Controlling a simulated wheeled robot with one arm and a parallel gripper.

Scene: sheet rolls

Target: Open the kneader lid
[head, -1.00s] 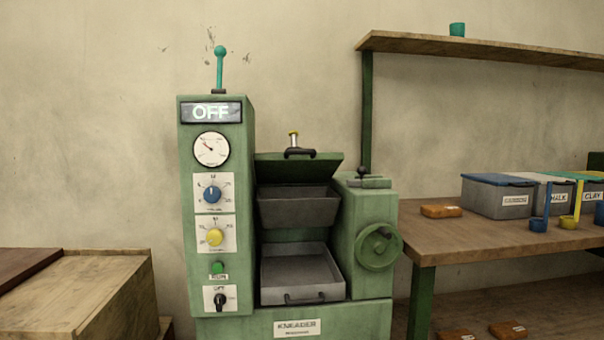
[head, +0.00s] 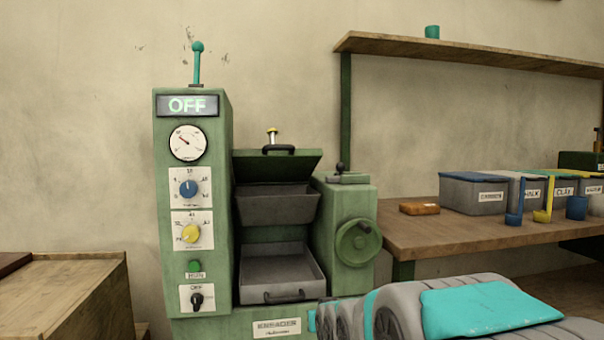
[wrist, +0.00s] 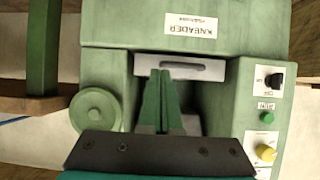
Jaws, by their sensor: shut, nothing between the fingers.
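The kneader (head: 243,322) is a green machine with a tall control panel on its left. Its lid (head: 277,165) is a dark green slanted panel above a grey hopper (head: 275,205), with a black handle (head: 278,148) at its upper edge. The lid looks tilted up, its dark face towards me. A grey tray (head: 280,270) sits below the hopper. In the wrist view, which shows the kneader upside down, my gripper (wrist: 161,76) is shut and empty, its green fingers in front of the tray area. I cannot tell their distance. The lid is not clear there.
The display (head: 188,105) reads OFF. A handwheel (head: 359,242) sticks out on the kneader's right. A wooden table (head: 430,235) with lidded bins (head: 473,195) stands to the right, and a wooden crate (head: 65,300) to the left. My arm fills the lower right.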

